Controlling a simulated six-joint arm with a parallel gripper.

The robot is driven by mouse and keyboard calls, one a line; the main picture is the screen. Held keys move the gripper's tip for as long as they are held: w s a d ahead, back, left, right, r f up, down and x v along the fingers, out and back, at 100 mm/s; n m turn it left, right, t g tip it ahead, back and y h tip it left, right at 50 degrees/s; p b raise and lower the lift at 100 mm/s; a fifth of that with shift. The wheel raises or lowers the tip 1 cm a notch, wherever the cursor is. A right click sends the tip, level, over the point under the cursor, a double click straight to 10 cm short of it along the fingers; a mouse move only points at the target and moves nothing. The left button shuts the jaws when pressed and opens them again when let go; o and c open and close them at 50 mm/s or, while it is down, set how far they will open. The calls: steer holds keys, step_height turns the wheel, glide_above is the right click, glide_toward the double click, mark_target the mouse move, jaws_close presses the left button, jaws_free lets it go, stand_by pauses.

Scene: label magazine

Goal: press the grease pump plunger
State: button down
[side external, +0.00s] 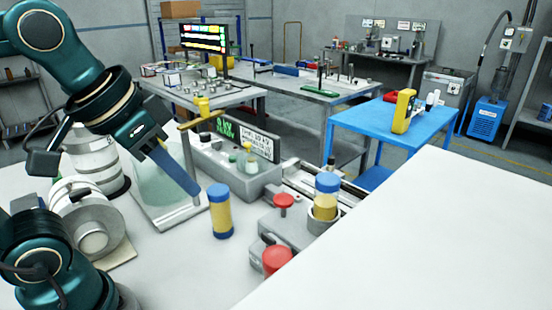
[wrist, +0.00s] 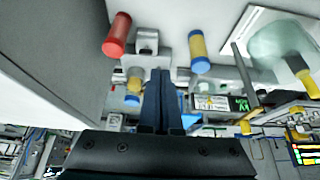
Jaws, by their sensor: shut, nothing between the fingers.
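My gripper (side external: 197,192) is shut and empty, its blue-grey fingers pointing down and right above the white table. In the wrist view its fingertips (wrist: 160,72) are together at the centre. A red disc on a short stem (side external: 284,201) stands on a grey block (side external: 292,228) to the right of the fingers, clearly apart from them; it looks like a plunger. I cannot tell for certain that it is the grease pump's. A second red-topped part (side external: 277,260) is at the block's near end; a red cylinder (wrist: 117,34) shows in the wrist view.
A blue-and-yellow cylinder (side external: 220,212) stands between gripper and block. A similar one (side external: 326,198) sits in a round holder. A grey case (side external: 235,178) with small bottles and a display lies behind. The white surface at right is clear.

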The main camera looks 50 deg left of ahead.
steer(key=w+r+g, duration=0.1)
steer(key=w+r, duration=0.6)
steer(key=w, duration=0.2)
steer(key=g, duration=0.1)
glide_above(285, 197)
steer(key=s, duration=0.4)
steer(key=x, duration=0.3)
steer(key=shift+s+a+f, duration=0.1)
steer(key=shift+s+f, duration=0.2)
steer(key=shift+f, duration=0.1)
steer(key=x, duration=0.8)
steer(key=s+x, duration=0.1)
steer(key=x, duration=0.3)
steer(key=shift+f, duration=1)
